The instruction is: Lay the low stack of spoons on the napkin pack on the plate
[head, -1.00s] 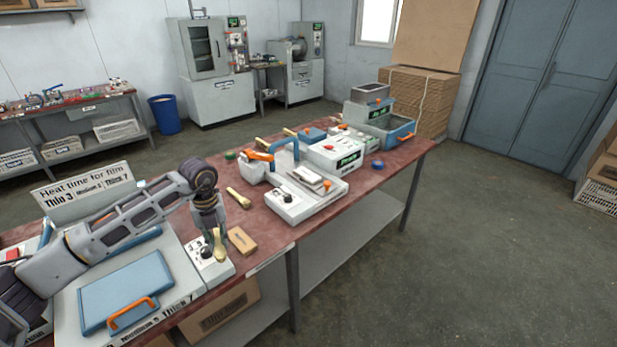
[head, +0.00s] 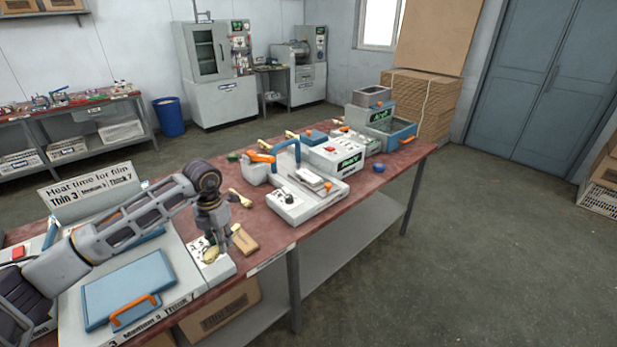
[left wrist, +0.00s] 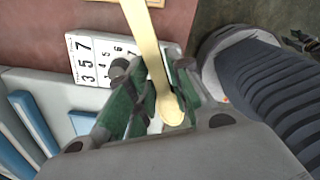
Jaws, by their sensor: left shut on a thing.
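My left gripper (head: 216,243) is shut on a pale wooden spoon (head: 211,256), above the control panel at the near machine's right end. In the left wrist view the spoon (left wrist: 150,50) lies between the green-padded fingers, its bowl near the palm and its handle pointing up the picture. I cannot tell whether more spoons lie under it. Another wooden spoon or stack (head: 241,199) lies on the table beyond the gripper. A white pack, seemingly the napkin pack (head: 309,178), rests on the middle machine's plate (head: 325,190), to the right and apart from the gripper. My right gripper is out of view.
A wooden block (head: 244,239) lies close beside the gripper. The blue-lidded machine (head: 130,288) is under my left arm. A blue arch handle with an orange grip (head: 262,157) stands behind the pack.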

